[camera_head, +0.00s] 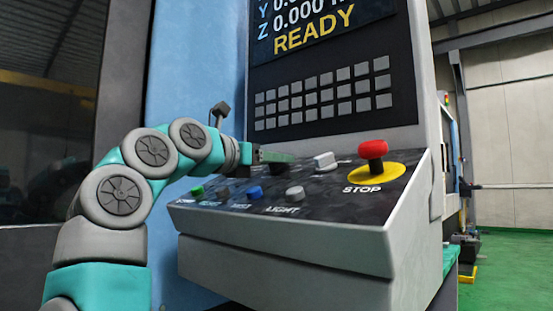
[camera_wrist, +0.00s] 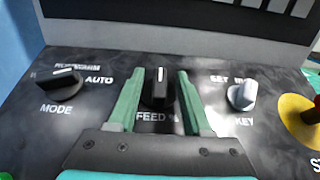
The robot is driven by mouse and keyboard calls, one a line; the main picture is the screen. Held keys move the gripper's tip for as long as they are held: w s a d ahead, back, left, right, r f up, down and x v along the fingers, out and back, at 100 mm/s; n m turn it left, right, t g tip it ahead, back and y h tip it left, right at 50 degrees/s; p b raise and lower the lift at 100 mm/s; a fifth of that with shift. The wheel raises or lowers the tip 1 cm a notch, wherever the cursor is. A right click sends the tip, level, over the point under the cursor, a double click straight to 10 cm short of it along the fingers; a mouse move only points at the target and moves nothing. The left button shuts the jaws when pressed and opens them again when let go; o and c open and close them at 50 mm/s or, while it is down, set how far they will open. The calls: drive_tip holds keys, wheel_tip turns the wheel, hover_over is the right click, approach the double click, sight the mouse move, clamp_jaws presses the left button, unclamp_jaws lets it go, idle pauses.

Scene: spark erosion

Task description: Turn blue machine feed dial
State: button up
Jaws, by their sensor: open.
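The feed dial (camera_wrist: 157,90) is a black knob with a white pointer line in the wrist view, above the partly covered label "FEED". Its line points up, away from me. My gripper (camera_wrist: 159,77) is open, with one green finger on each side of the dial. A gap shows between the dial and each finger, so I see no contact. In the head view my gripper (camera_head: 277,156) reaches over the sloped console from the left. There the dial is mostly hidden behind or below the fingers.
The black mode dial (camera_wrist: 58,84) is left of the feed dial, and the grey key switch (camera_wrist: 242,95) is right. The red stop button (camera_head: 372,149) stands on a yellow disc farther right. Green, blue (camera_head: 254,192) and grey buttons line the console's front.

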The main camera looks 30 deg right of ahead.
drive_tip(key=shift+w+d, duration=0.2)
drive_tip(key=shift+d, duration=0.25)
clamp_jaws()
idle(0.3)
